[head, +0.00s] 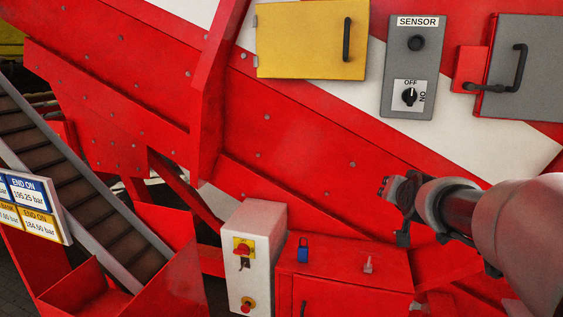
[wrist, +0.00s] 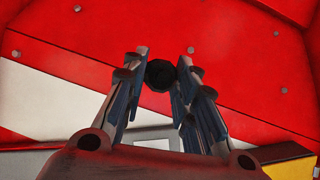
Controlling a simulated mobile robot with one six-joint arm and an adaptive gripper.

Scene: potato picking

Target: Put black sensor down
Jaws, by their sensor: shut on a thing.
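The black sensor (wrist: 160,75) shows in the wrist view as a dark round piece between the tips of my gripper (wrist: 160,82). The fingers are shut on it from both sides. In the head view my gripper (head: 397,198) reaches in from the right, above the red cabinet and in front of the sloping red machine panel. I cannot clearly make out the sensor there. The grey SENSOR panel (head: 397,68) is up and to the right of centre, with a round black fitting (head: 416,43) and an OFF/ON switch (head: 409,97). My gripper is below this panel, apart from it.
A red cabinet (head: 340,262) has a blue padlock (head: 303,249) and a small pale piece (head: 368,264) on top. A white control box (head: 255,222) stands left of it. A yellow door (head: 305,40) and a grey handled box (head: 530,60) flank the SENSOR panel.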

